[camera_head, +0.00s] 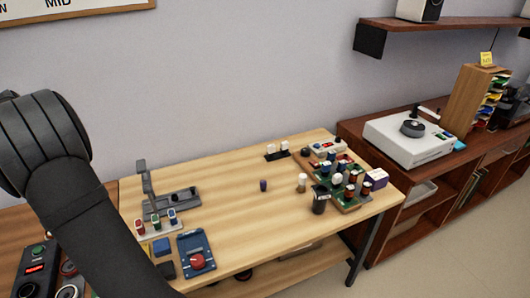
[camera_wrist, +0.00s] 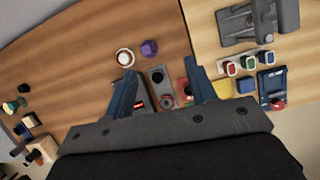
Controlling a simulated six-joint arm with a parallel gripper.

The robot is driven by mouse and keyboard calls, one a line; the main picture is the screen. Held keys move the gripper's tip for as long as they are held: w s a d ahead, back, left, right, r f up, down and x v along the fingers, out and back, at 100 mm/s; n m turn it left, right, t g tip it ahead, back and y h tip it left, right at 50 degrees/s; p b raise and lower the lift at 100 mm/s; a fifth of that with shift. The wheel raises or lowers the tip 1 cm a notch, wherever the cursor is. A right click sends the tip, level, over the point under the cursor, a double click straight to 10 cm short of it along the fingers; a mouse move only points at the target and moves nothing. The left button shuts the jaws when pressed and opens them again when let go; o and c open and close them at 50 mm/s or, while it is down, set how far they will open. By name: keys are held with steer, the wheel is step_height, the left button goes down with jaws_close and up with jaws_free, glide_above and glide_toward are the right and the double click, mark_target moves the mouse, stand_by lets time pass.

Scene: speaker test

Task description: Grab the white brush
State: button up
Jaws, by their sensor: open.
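I cannot pick out a white brush for certain. In the wrist view, a small round white-topped thing (camera_wrist: 125,57) stands on the brown wooden surface beside a purple one (camera_wrist: 149,48). My gripper (camera_wrist: 161,65) is open and empty, its two blue-grey fingers spread above this surface. The white-topped thing shows near the left fingertip, apart from it. In the head view, small white things (camera_head: 284,145) sit in a black holder at the table's back, and a white-topped piece (camera_head: 301,184) stands farther forward. My gripper is out of the head view.
A control box with a red display (camera_head: 34,268) lies at lower left. On the light table (camera_head: 235,215) are a grey stand (camera_head: 176,201), a blue box with a red knob (camera_head: 197,255) and a crowded green board (camera_head: 345,190). The table's middle is mostly clear.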

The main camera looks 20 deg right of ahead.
steer(key=shift+d, duration=0.1)
steer(key=w+d+f+m, duration=0.1)
steer(key=w+d+m, duration=0.1)
steer(key=d+m, duration=0.5)
steer(key=w+d+f+m, duration=0.1)
steer(key=w+d+m, duration=0.2)
steer(key=d, duration=0.7)
steer(key=m+g+h, duration=0.2)
steer(key=m+h, duration=0.1)
steer(key=m, duration=3.3)
glide_above(302, 176)
steer(key=s+a, duration=0.2)
steer(key=a, duration=0.3)
step_height(302, 176, down, 8)
steer(key=x, duration=1.2)
steer(key=shift+s+d+r, duration=0.1)
steer(key=shift+d, duration=0.25)
steer(key=shift+s+x, duration=0.1)
steer(key=shift+x, duration=1.25)
steer(key=shift+s+x, duration=0.15)
steer(key=shift+x, duration=1.25)
steer(key=shift+d, duration=0.1)
